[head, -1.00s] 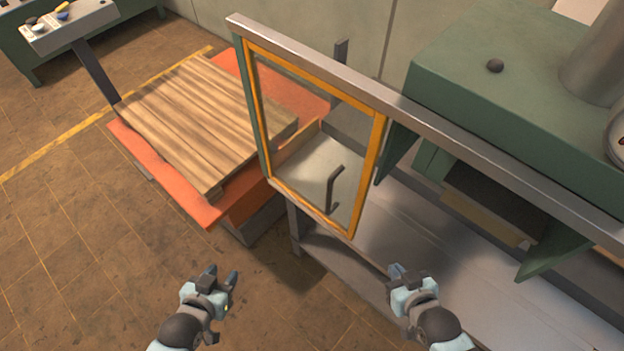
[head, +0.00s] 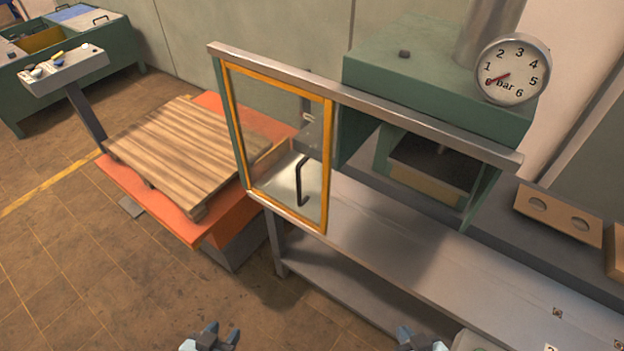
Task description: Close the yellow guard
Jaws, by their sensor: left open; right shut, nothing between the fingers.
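The yellow guard (head: 325,170) is a clear panel in a yellow frame with a dark vertical handle (head: 301,180). It hangs from a grey rail (head: 345,95) at the rail's left end. The green press chamber (head: 435,165) to the right is uncovered at its front. My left gripper (head: 222,333) is open and empty at the bottom edge, below the guard and apart from it. My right gripper (head: 403,332) is shut and empty at the bottom edge, right of and below the guard, touching nothing visible.
A steel bench (head: 390,245) runs under the guard and chamber. An orange lift table (head: 120,185) with a wooden pallet (head: 185,150) stands left. A pressure gauge (head: 513,70) and a panel with two holes (head: 560,213) are at the right. Floor at lower left is clear.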

